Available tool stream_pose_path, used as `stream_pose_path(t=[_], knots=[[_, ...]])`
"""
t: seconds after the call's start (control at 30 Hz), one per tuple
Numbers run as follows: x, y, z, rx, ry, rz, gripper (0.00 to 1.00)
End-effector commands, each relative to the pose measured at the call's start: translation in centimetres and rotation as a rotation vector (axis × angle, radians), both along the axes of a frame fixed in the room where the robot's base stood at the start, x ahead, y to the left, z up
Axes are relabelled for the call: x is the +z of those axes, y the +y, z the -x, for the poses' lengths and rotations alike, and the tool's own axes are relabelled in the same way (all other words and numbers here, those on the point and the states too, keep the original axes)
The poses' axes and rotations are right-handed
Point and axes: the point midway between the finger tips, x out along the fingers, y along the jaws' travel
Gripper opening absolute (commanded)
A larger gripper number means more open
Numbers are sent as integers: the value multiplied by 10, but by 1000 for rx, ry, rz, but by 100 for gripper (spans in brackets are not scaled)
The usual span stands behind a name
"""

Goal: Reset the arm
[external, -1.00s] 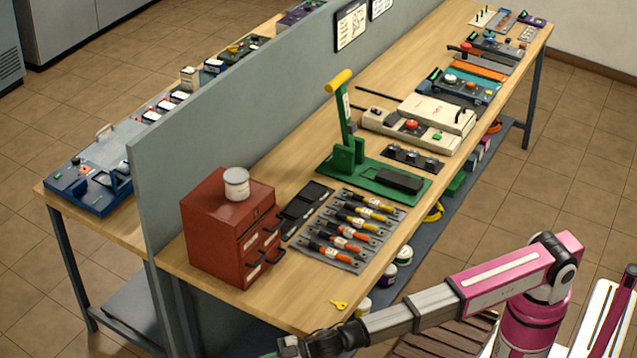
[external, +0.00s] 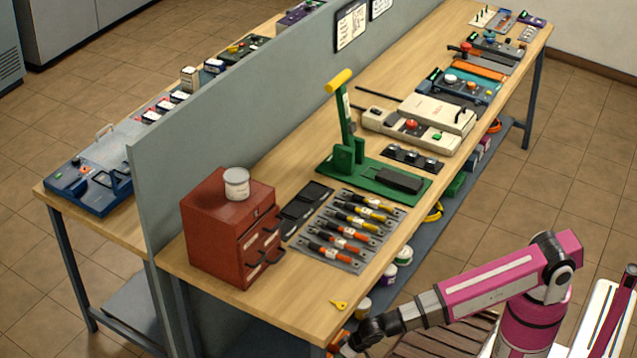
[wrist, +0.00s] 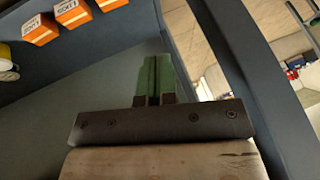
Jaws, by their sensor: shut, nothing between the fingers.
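My gripper (wrist: 153,80) shows in the wrist view with its two green fingers pressed together and nothing between them. In the external view my pink and grey arm reaches in from the lower right, and its wrist hangs low beside the front end of the workbench (external: 215,295). The fingers are hard to make out there, near the bottom edge of the picture. The wrist view looks past the fingers at a dark table leg and a grey panel.
Orange boxes (wrist: 72,12) sit at the upper left of the wrist view. A red drawer cabinet (external: 222,235), a yellow key (external: 339,304) and a green lever press (external: 345,155) stand or lie on the bench.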

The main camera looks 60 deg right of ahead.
Motion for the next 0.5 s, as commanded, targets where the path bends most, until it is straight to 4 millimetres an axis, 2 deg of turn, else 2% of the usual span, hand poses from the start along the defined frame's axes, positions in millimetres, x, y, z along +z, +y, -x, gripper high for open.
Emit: stream_pose_path(t=[0.03, 0.2, 0.5], knots=[[-2, -22, -10, -11, 10, 22, 0], [-8, -88, -34, -24, 53, 100, 0], [-17, -203, -57, -33, 155, 207, 0]])
